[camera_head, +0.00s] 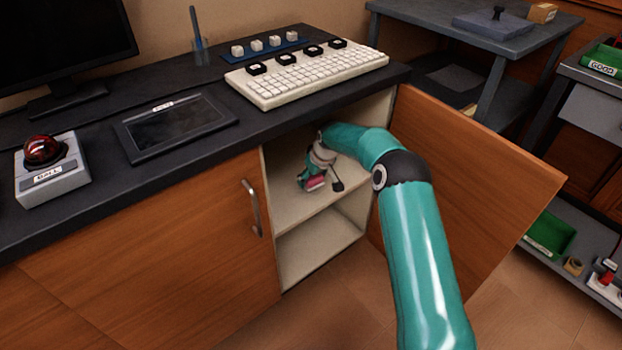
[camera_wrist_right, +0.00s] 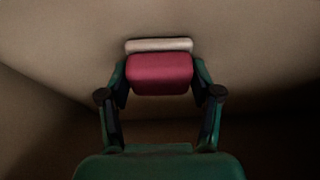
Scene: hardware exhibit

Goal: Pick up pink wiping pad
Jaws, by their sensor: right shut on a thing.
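The pink wiping pad (camera_wrist_right: 160,72) has a deep pink body with a pale layer along its far edge in the right wrist view. My right gripper (camera_wrist_right: 160,80) has one finger on each side of the pad and is shut on it. In the head view my right gripper (camera_head: 322,181) is inside the open cabinet, by the upper shelf, with a bit of the pink pad (camera_head: 315,183) showing at it. I cannot tell whether the pad touches the shelf. My left gripper is not in view.
The open cabinet door (camera_head: 470,170) stands right of my right arm. The closed door (camera_head: 150,255) with a metal handle is on the left.

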